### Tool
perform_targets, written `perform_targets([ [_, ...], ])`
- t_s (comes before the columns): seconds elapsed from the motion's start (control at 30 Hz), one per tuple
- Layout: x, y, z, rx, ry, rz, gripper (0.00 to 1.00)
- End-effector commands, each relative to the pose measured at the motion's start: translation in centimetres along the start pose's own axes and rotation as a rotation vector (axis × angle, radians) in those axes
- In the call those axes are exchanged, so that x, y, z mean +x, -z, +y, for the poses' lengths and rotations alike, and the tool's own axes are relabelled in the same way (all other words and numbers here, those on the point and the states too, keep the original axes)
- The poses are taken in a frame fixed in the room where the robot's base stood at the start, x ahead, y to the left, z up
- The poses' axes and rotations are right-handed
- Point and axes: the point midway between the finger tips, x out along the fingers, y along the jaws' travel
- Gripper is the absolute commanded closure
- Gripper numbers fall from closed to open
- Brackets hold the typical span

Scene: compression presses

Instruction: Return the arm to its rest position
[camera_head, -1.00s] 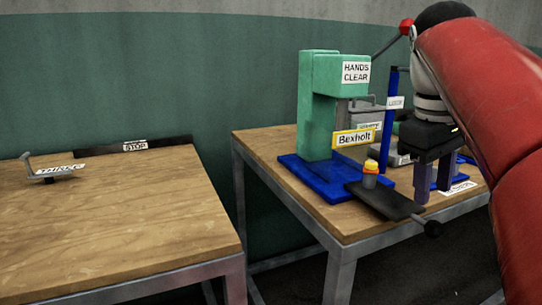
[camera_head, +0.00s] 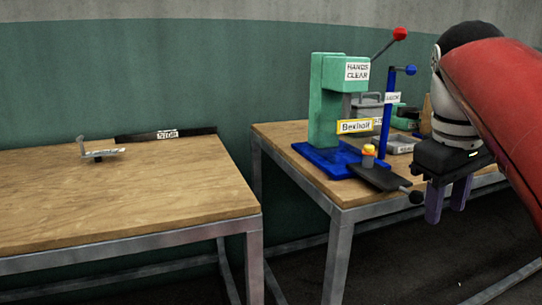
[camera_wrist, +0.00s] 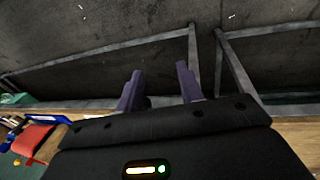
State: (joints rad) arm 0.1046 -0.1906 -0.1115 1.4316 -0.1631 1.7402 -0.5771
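My gripper (camera_head: 449,200) hangs in front of the right-hand table's front edge in the head view, with its purple fingers pointing down. Its two fingers stand apart with nothing between them; the wrist view shows the same open gap (camera_wrist: 160,90) over dark floor. My red arm comes in from the right side of the head view and hides the right part of that table.
A green press (camera_head: 330,105) on a blue base stands on the right table (camera_head: 345,192). A dark slide tray (camera_head: 380,178) bears a small orange-topped piece (camera_head: 368,154). A blue post (camera_head: 387,110) stands beside it. The left table (camera_head: 120,200) holds a small grey bracket (camera_head: 97,151).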

Motion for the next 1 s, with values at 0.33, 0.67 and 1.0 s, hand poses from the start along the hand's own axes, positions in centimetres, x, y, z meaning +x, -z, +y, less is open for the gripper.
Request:
perform_targets([
  [0.33,4.5,-0.8,-4.5,0.075,0.009,0.117,0.63],
  [0.67,14.5,-3.9,-13.4,0.258,0.068,0.318,0.63],
  [1.0,19.5,-5.8,-16.8,0.360,0.106,0.394,0.63],
])
